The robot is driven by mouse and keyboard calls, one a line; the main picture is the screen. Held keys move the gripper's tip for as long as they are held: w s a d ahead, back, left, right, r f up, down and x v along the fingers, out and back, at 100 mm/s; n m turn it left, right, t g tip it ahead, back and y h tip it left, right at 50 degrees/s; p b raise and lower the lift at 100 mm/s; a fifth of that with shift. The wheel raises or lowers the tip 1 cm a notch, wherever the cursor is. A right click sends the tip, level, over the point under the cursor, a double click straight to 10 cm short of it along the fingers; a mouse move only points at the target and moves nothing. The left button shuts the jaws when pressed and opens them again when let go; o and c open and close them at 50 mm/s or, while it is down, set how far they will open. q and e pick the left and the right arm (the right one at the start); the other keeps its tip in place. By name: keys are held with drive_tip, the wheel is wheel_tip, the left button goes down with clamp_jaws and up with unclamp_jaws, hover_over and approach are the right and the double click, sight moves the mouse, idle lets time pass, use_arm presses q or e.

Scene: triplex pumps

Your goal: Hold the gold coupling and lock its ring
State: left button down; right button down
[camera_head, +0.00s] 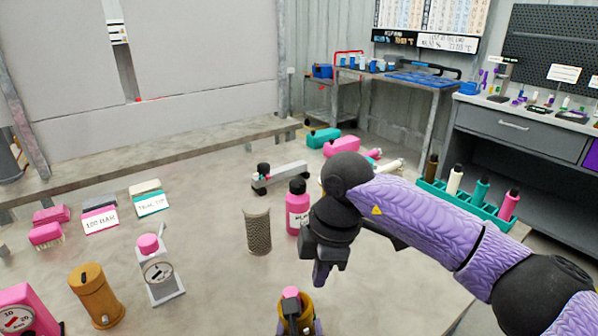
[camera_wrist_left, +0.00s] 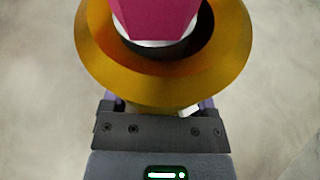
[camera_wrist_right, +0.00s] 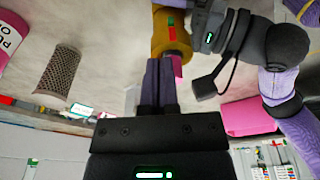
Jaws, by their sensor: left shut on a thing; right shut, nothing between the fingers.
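The gold coupling (camera_wrist_left: 150,75) is a wide gold ring around a pink faceted part (camera_wrist_left: 158,20) in the left wrist view. In the head view the coupling (camera_head: 307,306) is at the bottom centre, its pink top (camera_head: 290,293) showing. In the right wrist view the coupling (camera_wrist_right: 170,40) has a red and a green mark. My left gripper (camera_wrist_right: 203,22) is shut on the coupling; its fingertips are mostly hidden. My right gripper (camera_head: 320,274) is shut and empty, just above and right of the coupling. Its fingers (camera_wrist_right: 158,75) point towards the coupling; contact cannot be told.
A mesh cylinder (camera_head: 258,231) and a pink bottle (camera_head: 297,208) stand behind the coupling. A gauge stand (camera_head: 160,278) and an orange-gold cylinder (camera_head: 97,297) stand left. A teal rack (camera_head: 465,207) is right, behind my right arm. Table between gauge and mesh cylinder is clear.

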drive_tip(key=shift+a+r, duration=0.1)
drive_tip(key=shift+r, duration=0.8)
use_arm(q)
unclamp_jaws()
